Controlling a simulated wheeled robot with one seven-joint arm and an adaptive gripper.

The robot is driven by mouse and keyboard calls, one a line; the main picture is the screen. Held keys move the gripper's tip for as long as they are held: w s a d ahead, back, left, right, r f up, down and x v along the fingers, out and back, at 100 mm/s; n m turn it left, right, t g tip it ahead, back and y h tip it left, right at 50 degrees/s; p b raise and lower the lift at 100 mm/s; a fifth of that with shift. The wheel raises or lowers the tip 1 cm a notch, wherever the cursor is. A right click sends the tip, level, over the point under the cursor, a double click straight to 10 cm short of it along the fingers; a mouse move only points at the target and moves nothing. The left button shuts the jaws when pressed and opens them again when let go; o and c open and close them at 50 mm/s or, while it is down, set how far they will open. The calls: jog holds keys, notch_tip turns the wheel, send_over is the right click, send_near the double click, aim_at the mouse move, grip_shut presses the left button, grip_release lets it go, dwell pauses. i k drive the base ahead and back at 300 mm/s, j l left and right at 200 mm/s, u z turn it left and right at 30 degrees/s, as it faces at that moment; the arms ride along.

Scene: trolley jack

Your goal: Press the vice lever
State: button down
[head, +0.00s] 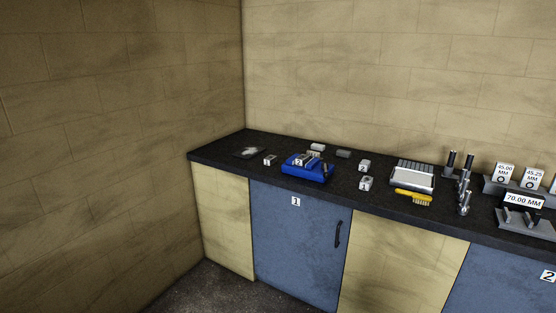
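A blue vice (308,173) sits on the dark worktop (225,150), near the back corner of the room. A small metal block marked 2 (299,161) is on top of the vice. A short dark upright part, which looks like the vice lever (324,169), stands at the vice's right side. It is too small to tell its exact position. My gripper is not in view.
Small metal blocks (366,184) lie around the vice. To the right are a grey tray (412,176), a yellow-handled brush (412,196), metal pins (464,186) and a stand labelled 70.00 MM (524,202). Cabinets (297,235) are below; walls close the corner.

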aim_at(325, 175)
jog(key=i+z, duration=0.1)
jog(key=i, duration=0.4)
jog(key=i+j+z, duration=0.1)
jog(key=i, duration=0.35)
jog(key=i+j+z, duration=0.1)
jog(key=i, duration=0.4)
jog(key=i+j+z, duration=0.1)
jog(key=i, duration=0.35)
jog(key=i+j+z, duration=0.1)
jog(key=i+j, duration=0.15)
jog(key=i, duration=0.2)
jog(key=i+j+z, duration=0.1)
jog(key=i, duration=0.4)
jog(key=j, duration=0.1)
